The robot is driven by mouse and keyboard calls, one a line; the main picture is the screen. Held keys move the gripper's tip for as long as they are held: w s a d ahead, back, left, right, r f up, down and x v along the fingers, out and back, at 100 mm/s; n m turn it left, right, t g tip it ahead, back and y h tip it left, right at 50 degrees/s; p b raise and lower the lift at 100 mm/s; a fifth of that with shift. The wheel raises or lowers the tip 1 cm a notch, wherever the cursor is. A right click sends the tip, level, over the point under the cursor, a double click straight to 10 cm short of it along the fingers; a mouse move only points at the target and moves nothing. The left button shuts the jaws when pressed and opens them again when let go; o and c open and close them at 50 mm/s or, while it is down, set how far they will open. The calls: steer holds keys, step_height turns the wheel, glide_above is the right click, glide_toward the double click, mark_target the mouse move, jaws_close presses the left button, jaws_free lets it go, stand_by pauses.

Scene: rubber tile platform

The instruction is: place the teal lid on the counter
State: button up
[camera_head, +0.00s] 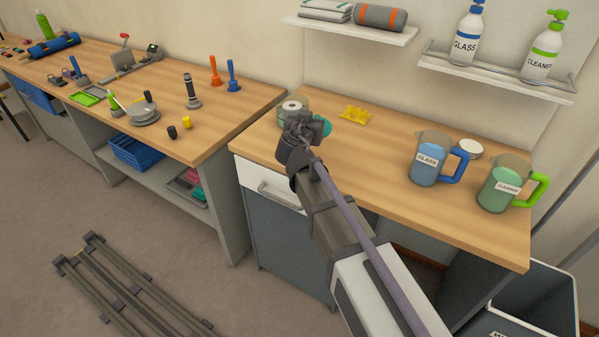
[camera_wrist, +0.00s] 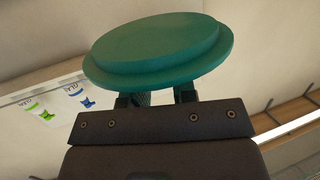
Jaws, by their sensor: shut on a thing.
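The teal lid (camera_wrist: 158,48) is a round disc with a raised step. My gripper (camera_wrist: 158,98) is shut on it in the wrist view, and the lid fills the top middle of that view. In the head view my gripper (camera_head: 314,127) is over the left part of the wooden counter (camera_head: 378,172), and a teal edge of the lid (camera_head: 326,127) shows beside it. The arm hides part of the counter. I cannot tell from the head view how high the lid is above the surface.
A pale green jar (camera_head: 292,109) stands just behind my gripper. A yellow cloth (camera_head: 355,114) lies to its right. A blue jug (camera_head: 428,160), a green jug (camera_head: 502,183) and a white-topped round thing (camera_head: 469,148) stand farther right. Bare counter lies between the gripper and the jugs.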

steer(key=shift+d+m+h, duration=0.25)
steer(key=shift+m+h, duration=0.05)
steer(key=shift+h, duration=0.1)
steer(key=f+b, duration=0.6)
steer(key=f, duration=0.1)
steer(key=shift+w+a+b, duration=0.25)
steer(key=shift+w+b, duration=0.15)
step_height(320, 180, down, 4)
steer(key=b, duration=0.3)
steer(key=shift+b, duration=0.4)
steer(key=shift+r+p, duration=0.3)
steer(key=shift+r, duration=0.05)
steer(key=shift+f, duration=0.1)
steer(key=o, duration=0.8)
